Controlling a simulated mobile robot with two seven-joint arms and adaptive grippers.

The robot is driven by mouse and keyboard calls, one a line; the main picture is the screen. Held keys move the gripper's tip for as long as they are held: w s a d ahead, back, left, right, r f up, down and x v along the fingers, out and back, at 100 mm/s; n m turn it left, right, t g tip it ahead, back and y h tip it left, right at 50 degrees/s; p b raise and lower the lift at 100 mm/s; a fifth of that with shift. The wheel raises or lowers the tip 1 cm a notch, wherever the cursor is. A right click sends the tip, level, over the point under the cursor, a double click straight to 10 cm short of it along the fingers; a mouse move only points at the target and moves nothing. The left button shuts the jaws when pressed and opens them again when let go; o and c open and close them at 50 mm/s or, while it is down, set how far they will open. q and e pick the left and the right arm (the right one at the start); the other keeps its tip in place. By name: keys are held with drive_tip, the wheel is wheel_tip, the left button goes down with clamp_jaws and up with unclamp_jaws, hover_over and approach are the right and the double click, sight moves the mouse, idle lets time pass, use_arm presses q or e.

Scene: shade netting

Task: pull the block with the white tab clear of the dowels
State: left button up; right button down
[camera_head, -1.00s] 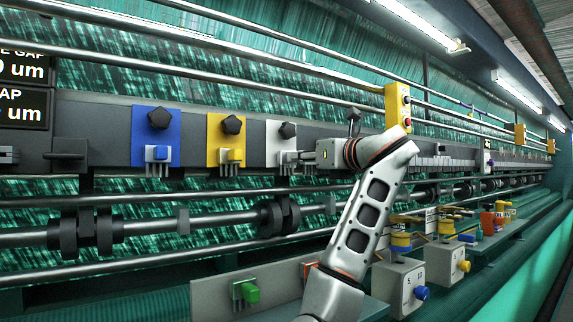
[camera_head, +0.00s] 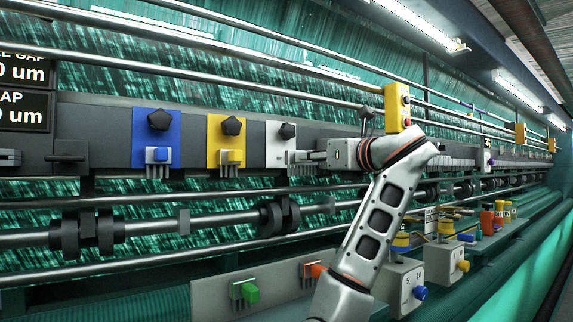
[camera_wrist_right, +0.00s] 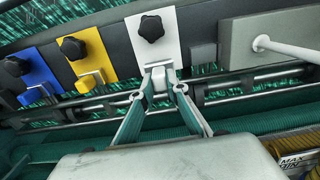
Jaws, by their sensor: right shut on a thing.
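The block with the white tab (camera_wrist_right: 159,76) is at the lower part of a white plate (camera_head: 280,134) with a black knob, on the dark rail. My right gripper (camera_wrist_right: 159,92) has a finger on each side of the white tab and is shut on it. In the head view the right gripper (camera_head: 296,158) reaches in from the right and covers part of the block. The dowels cannot be made out, and I cannot tell how far the block sits on them. My left gripper is out of view.
Left of the white plate are a yellow plate (camera_head: 226,133) and a blue plate (camera_head: 157,124), each with its own tab block. Steel bars run above and below the rail. A grey lower panel (camera_head: 212,295) carries a green block (camera_head: 250,292) and an orange one (camera_head: 317,270).

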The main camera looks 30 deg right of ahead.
drive_tip(key=shift+s, duration=0.1)
idle(0.5)
drive_tip(key=shift+s+d+p, duration=0.1)
drive_tip(key=shift+s+p, duration=0.4)
drive_tip(key=shift+s, duration=1.4)
